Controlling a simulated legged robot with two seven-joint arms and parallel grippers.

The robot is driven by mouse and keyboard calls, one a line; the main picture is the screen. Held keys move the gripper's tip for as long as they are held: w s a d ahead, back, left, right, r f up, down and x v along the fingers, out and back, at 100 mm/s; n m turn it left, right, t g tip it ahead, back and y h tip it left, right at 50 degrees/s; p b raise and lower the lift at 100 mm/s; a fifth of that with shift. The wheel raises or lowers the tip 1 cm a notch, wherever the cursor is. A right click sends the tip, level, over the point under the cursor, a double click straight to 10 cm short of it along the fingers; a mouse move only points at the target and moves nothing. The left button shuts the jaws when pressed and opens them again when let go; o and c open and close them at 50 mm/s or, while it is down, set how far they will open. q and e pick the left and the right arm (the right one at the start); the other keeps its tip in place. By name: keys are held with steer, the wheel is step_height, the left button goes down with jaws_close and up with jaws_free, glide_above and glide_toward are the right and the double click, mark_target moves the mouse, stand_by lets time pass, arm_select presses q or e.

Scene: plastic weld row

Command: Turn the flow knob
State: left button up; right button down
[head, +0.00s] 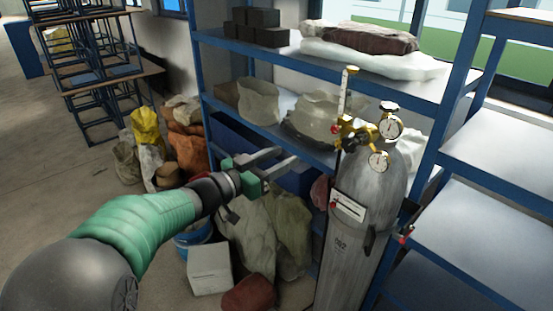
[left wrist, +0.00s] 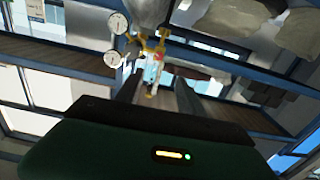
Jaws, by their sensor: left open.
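A grey gas cylinder (head: 352,240) stands upright in front of the shelves. On its top is a brass regulator (head: 357,133) with two round gauges (head: 384,143) and a clear upright flow tube (head: 345,92). A small red knob (head: 335,129) shows at the regulator's left side; I take it for the flow knob. My left gripper (head: 288,157) is open and empty, left of the regulator and apart from it, fingers pointing towards it. In the left wrist view the brass regulator (left wrist: 150,45) and flow tube (left wrist: 153,75) appear beyond the gap between the fingers (left wrist: 155,94).
A blue-framed shelf (head: 300,58) with sacks and dark blocks stands behind the cylinder. More shelves (head: 500,215) stand at right. Sacks and a white box (head: 209,268) crowd the floor below my left arm. Open floor lies at left.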

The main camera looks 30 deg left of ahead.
arm_select(q)
steer(key=b+v, duration=0.3)
steer(key=v, duration=1.3)
steer(key=shift+s+a, duration=0.2)
steer(key=shift+s, duration=0.15)
arm_select(e)
steer(key=x, duration=0.3)
steer(key=shift+s+d+f, duration=0.1)
steer(key=shift+s+f, duration=0.15)
steer(key=shift+s, duration=0.15)
arm_select(q)
steer(key=shift+w, duration=0.1)
